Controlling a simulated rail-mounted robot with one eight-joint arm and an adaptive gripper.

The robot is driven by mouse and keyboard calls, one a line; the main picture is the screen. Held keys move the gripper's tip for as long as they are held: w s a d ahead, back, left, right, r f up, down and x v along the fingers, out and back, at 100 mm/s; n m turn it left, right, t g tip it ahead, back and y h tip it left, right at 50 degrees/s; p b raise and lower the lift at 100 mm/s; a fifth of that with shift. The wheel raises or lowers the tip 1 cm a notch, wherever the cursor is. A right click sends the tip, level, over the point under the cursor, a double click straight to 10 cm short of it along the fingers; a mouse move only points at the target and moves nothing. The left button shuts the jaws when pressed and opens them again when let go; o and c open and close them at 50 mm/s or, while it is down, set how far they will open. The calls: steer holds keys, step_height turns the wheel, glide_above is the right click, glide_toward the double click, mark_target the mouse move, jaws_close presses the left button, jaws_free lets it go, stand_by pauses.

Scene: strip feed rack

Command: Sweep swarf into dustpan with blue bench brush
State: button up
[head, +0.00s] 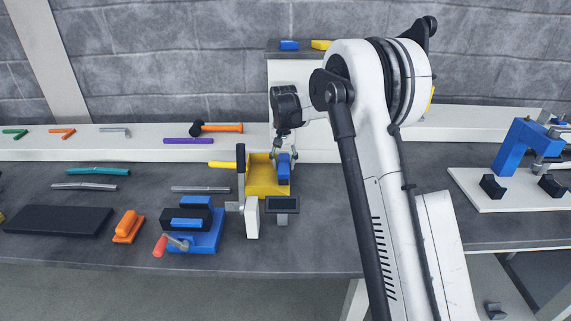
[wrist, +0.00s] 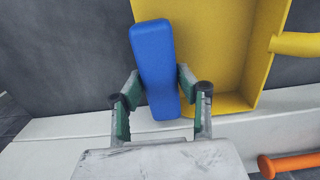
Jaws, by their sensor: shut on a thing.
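The blue bench brush (head: 284,168) is held in my gripper (head: 284,153), which points down at the right side of the yellow dustpan (head: 254,186). In the wrist view, the brush (wrist: 154,65) is a long blue block between the two fingers of my gripper (wrist: 158,84). It overlaps one side wall of the dustpan (wrist: 236,103) there; I cannot tell whether they touch. The dustpan's yellow handle (head: 222,165) points left in the head view. The bristles are hidden, and I see no swarf.
A grey upright tool (head: 241,170) and a small dark-topped stand (head: 282,205) are close to the dustpan. An orange-handled hammer (head: 222,127) lies behind.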

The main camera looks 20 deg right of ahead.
steer(key=shift+w+a, duration=0.15)
steer(key=shift+a, duration=0.35)
steer(key=shift+r, duration=0.1)
steer(key=shift+s+d+r+p, duration=0.1)
steer(key=shift+d+r+p, duration=0.15)
steer(key=shift+r, duration=0.5)
steer(key=shift+s+d+r+p, duration=0.15)
steer(key=shift+r+p, duration=0.25)
steer(key=shift+r, duration=0.4)
steer(key=shift+w+d+r+p, duration=0.1)
steer(key=shift+d+r+p, duration=0.15)
steer(key=shift+r, duration=0.5)
steer(key=shift+f, duration=0.1)
steer(key=p, duration=0.1)
steer(key=d+p, duration=0.1)
steer(key=p, duration=0.1)
steer(key=shift+s+d+r, duration=0.15)
steer(key=shift+r, duration=0.15)
steer(key=p, duration=0.1)
steer(key=d+p, duration=0.1)
steer(key=shift+s+f+p, duration=0.2)
steer(key=shift+f+p, duration=0.1)
